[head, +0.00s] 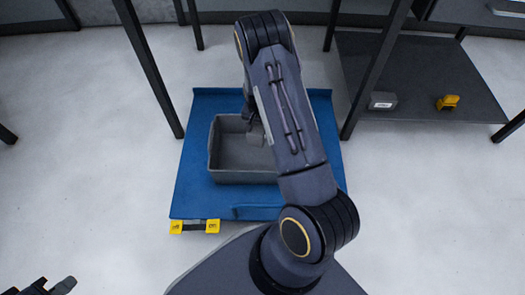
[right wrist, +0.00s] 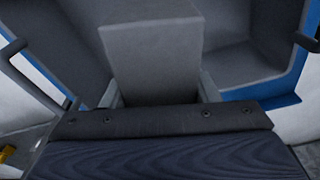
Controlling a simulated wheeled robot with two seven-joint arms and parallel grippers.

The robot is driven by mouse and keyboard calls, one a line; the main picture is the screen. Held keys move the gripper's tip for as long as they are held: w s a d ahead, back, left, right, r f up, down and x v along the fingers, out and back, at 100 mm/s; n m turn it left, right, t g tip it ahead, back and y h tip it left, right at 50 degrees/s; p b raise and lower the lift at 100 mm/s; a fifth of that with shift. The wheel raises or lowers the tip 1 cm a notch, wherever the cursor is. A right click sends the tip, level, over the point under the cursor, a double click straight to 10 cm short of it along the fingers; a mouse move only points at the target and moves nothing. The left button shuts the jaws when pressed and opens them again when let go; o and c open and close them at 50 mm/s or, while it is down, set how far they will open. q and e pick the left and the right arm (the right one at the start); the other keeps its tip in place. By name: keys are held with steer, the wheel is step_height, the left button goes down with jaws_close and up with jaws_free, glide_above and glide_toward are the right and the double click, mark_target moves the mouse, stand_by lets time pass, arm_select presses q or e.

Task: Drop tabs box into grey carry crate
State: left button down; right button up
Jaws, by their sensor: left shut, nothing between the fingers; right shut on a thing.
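The grey carry crate (head: 213,150) stands on a blue platform on the floor. My right arm reaches over it and hides much of its right side. A plain grey box, which I take as the tabs box (head: 255,139), shows inside the crate's outline, below my right wrist. In the right wrist view the tabs box (right wrist: 152,62) sits between the fingers of my right gripper (right wrist: 155,92), which is shut on it, with crate walls around. Whether the box touches the crate floor I cannot tell. My left gripper (head: 58,287) is shut and empty at the bottom left corner.
The blue platform (head: 190,185) has yellow blocks (head: 213,226) at its front edge. Dark table legs (head: 150,70) rise behind and beside it. A dark low shelf (head: 420,75) at right bears a grey labelled box (head: 382,100) and a yellow item (head: 448,102).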

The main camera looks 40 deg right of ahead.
steer(key=o, duration=1.2)
steer(key=shift+c, duration=0.2)
steer(key=shift+r, duration=0.1)
steer(key=r+p, duration=0.1)
steer(key=r, duration=0.1)
steer(key=r+p, duration=0.1)
steer(key=r, duration=0.1)
steer(key=r+p, duration=0.1)
steer(key=r, duration=0.2)
steer(key=shift+s+a, duration=0.2)
steer(key=shift+a, duration=0.15)
steer(key=shift+r, duration=0.35)
